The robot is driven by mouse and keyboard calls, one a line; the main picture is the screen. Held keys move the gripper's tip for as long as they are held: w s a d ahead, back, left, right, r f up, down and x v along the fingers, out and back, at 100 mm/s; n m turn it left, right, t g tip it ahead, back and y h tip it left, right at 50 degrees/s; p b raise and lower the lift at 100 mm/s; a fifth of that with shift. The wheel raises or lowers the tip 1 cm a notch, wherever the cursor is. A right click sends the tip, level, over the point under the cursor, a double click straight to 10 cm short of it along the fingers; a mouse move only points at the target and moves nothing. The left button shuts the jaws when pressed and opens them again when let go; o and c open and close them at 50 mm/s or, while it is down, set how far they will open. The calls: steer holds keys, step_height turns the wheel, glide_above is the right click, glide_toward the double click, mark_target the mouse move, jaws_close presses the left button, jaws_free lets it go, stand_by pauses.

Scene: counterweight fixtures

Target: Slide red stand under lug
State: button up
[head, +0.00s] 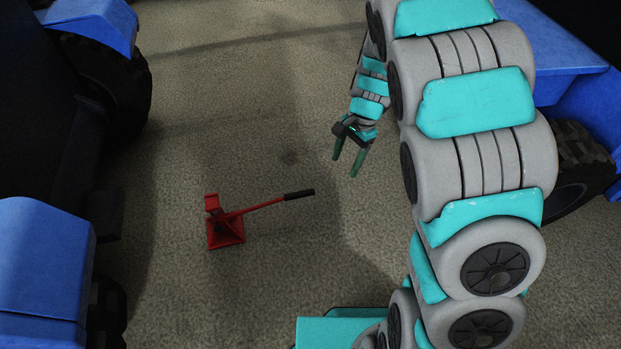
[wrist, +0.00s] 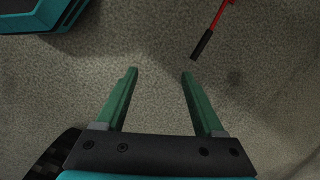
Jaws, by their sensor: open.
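The red stand (head: 225,232) rests on the floor left of centre in the head view, with a square base and a short upright post. Its red handle with a black grip (head: 299,194) points right, toward my gripper. My gripper (head: 350,167) is open and empty, right of the black grip and apart from it. In the wrist view, the two green fingers of my gripper (wrist: 159,74) are spread, and the black grip (wrist: 202,45) shows beyond the right finger, with part of the red rod. The stand's base is outside the wrist view. I cannot make out the lug.
A blue vehicle with dark tyres (head: 110,80) stands along the left side, with a blue fender (head: 42,262) at lower left. Another blue body with a tyre (head: 578,165) is at the right. The carpet-like floor between them is clear around the stand.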

steer(key=w+a+f+m, duration=0.1)
steer(key=w+a+f, duration=0.15)
steer(key=f, duration=0.25)
steer(key=w+a+f+m, duration=0.1)
steer(key=w+f, duration=0.2)
steer(key=f, duration=0.2)
steer(key=m+y+b, duration=0.1)
steer(key=m+y, duration=0.1)
steer(key=m, duration=0.1)
glide_toward(302, 192)
steer(key=shift+x, duration=1.1)
steer(key=shift+b+x, duration=0.95)
steer(key=shift+x, duration=3.6)
steer(key=shift+d, duration=0.1)
jaws_close()
